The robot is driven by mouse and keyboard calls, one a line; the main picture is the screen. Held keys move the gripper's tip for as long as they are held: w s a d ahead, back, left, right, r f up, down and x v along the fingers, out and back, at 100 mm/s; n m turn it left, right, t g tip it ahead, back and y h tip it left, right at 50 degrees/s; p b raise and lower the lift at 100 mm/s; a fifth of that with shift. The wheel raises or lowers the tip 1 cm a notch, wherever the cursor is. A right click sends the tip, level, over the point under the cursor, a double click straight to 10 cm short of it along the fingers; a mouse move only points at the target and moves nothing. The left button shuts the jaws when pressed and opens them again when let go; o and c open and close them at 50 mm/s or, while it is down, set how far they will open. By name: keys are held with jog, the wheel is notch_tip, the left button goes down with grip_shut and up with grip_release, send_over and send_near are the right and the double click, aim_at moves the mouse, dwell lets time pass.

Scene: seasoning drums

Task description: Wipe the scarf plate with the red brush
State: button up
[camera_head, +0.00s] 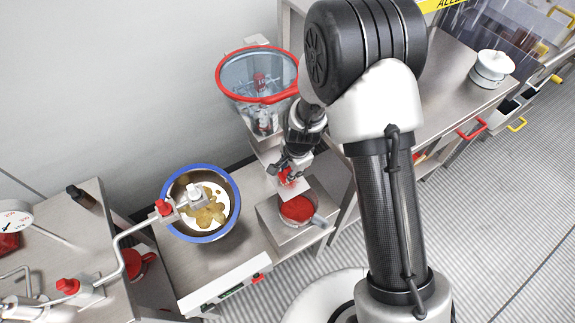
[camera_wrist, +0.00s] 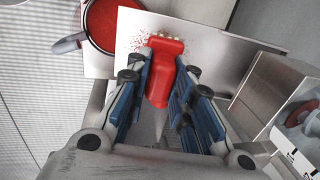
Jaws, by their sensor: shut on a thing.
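My gripper (camera_head: 285,171) is shut on the red brush, with its blue-padded fingers on either side of the handle in the wrist view (camera_wrist: 163,72). The red brush (camera_wrist: 159,88) has its wide head pointing up in the wrist view, over a pale metal plate (camera_wrist: 210,42), which I take for the scarf plate. Reddish-brown specks lie on the plate around the brush head. Whether the brush touches the plate is hard to tell. In the head view the plate (camera_head: 294,189) shows as a small pale patch below the gripper.
A pan of red powder (camera_head: 298,209) sits right beside the plate, its handle at left in the wrist view. A red-rimmed clear hopper (camera_head: 232,93) stands behind. A blue-rimmed bowl (camera_head: 177,232) with brownish pieces is on the left. A scale display (camera_head: 232,290) is in front.

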jog(key=shift+s+d+f+b, duration=0.25)
jog(key=shift+s+d+b, duration=0.3)
jog(key=shift+s+b, duration=0.25)
jog(key=shift+s+d+f+b, duration=0.25)
jog(key=shift+s+d+b, duration=0.25)
jog(key=shift+s+b, duration=0.25)
jog(key=shift+s+d+r, duration=0.1)
jog(key=shift+s+d, duration=0.05)
jog(key=shift+s, duration=0.15)
jog(key=shift+s+a, duration=0.1)
jog(key=shift+a, duration=0.15)
jog(key=shift+w+a+r+p, duration=0.25)
jog(key=shift+w+p, duration=0.1)
jog(key=shift+p, duration=0.3)
jog(key=w+a+p, duration=0.1)
jog(key=w+p, duration=0.1)
jog(key=p, duration=0.1)
jog(key=w+a+p, duration=0.1)
jog(key=w+p, duration=0.1)
jog(key=p, duration=0.1)
jog(key=w+a+r+p, duration=0.1)
jog(key=w+a+p, duration=0.1)
jog(key=p, duration=0.1)
